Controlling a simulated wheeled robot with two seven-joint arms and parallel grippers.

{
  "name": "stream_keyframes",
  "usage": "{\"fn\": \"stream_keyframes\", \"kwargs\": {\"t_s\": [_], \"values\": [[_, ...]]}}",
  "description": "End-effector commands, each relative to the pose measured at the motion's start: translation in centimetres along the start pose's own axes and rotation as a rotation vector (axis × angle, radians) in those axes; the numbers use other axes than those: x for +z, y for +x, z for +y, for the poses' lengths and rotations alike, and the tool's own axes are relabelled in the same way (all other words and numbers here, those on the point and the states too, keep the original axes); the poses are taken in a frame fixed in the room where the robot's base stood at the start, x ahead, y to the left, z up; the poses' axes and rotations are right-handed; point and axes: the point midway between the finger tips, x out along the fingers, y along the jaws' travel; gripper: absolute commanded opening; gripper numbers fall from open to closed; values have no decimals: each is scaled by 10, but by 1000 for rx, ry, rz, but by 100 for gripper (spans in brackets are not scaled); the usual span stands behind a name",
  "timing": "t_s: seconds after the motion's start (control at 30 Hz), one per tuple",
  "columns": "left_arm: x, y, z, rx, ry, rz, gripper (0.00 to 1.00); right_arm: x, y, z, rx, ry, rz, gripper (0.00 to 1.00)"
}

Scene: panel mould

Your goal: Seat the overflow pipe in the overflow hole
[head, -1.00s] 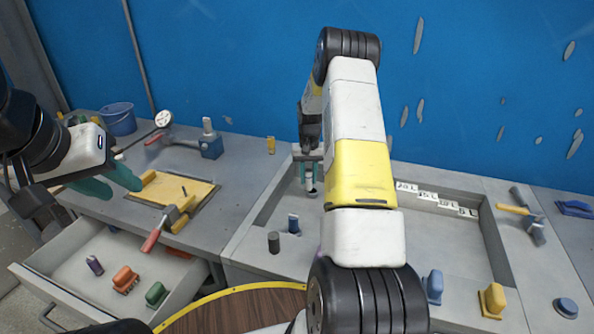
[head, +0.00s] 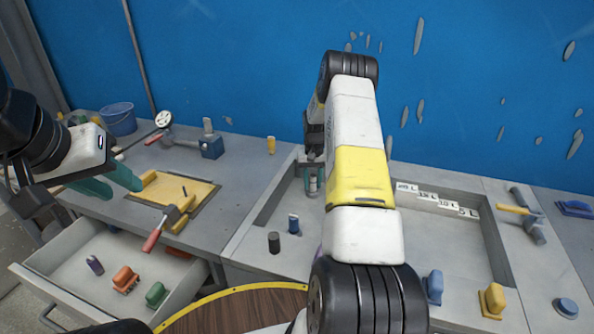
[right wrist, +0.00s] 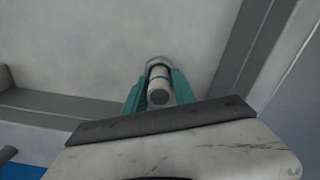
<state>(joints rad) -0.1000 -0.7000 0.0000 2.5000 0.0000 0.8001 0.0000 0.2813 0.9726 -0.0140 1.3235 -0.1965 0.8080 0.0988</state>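The overflow pipe, a short pale grey cylinder with dark bands (right wrist: 158,88), is between the teal fingers of my right gripper (right wrist: 157,92), which are shut on it. A round pale rim (right wrist: 160,63) shows at its far end; I cannot tell whether this is the overflow hole or part of the pipe. In the head view my right gripper (head: 313,182) is low inside the grey mould (head: 262,215), near its back left, partly behind my arm. My left gripper (head: 108,184) is at the left over the bench, its teal fingers apart and empty.
A dark cylinder (head: 274,242) and a blue-and-white piece (head: 293,224) stand near the mould's left side. Volume labels (head: 440,199) line its back wall. Blue (head: 433,287) and yellow (head: 492,300) blocks stand on the front rim. An open drawer (head: 70,262) is at left.

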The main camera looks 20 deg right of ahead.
Motion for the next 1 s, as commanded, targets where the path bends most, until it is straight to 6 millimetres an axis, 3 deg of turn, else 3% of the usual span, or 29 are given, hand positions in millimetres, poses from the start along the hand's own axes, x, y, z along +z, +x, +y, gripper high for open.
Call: {"fn": "stream_keyframes", "kwargs": {"t_s": [0.47, 1.0], "values": [[0, 0, 0, 0, 0, 0, 36, 0, -8, 0, 0, 0, 2, 46], [0, 0, 0, 0, 0, 0, 36, 0, -109, 0, 0, 0, 2, 46]]}}
